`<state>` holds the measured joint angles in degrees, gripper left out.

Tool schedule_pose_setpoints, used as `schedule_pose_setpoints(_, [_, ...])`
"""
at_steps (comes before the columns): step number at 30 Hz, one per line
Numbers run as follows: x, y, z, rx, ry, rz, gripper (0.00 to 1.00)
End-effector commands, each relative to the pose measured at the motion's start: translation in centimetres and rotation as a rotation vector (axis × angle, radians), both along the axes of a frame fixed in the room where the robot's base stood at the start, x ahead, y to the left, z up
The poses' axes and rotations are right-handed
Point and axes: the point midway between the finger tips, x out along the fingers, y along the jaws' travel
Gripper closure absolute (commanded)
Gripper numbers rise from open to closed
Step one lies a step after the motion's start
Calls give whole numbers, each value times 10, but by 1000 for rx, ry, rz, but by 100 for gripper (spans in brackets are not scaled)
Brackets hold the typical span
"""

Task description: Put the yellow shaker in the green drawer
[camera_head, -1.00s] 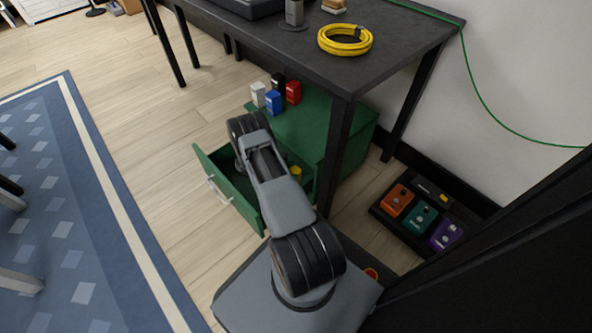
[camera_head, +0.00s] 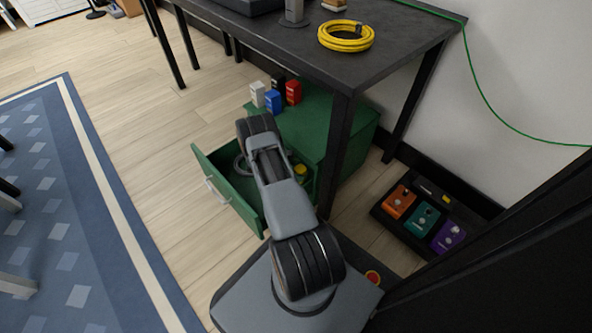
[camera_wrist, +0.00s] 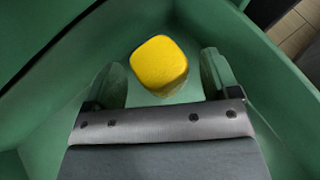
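The green drawer (camera_head: 228,192) is pulled out from the green cabinet (camera_head: 345,130) under the desk. The yellow shaker (camera_wrist: 159,64) is inside the drawer in the wrist view, near a corner of its walls. Its yellow top also shows in the head view (camera_head: 301,170), beside my arm. My gripper (camera_wrist: 165,82) is open, with one finger on each side of the shaker and gaps between. Whether the shaker touches the drawer floor is hard to tell. In the head view my arm hides the gripper and part of the drawer.
White, blue, black and red shakers (camera_head: 273,101) stand on the cabinet top. A desk leg (camera_head: 337,150) stands close to the right of the drawer. A pedal board (camera_head: 425,215) lies on the floor at right. Floor left of the drawer is clear.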

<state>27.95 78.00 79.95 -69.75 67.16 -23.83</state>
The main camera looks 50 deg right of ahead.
Motion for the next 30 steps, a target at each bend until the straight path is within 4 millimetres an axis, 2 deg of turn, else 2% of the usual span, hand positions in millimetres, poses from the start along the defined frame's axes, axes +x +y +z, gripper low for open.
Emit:
schedule_pose_setpoints(7, [0, 0, 0, 0, 0, 0, 17])
schedule_pose_setpoints(11, [3, 4, 8, 0, 0, 1, 17])
schedule_pose_setpoints(21, [37, 47, 39, -1, -1, 4, 17])
schedule_pose_setpoints(30, [59, 76, 57, -1, -1, 2, 17])
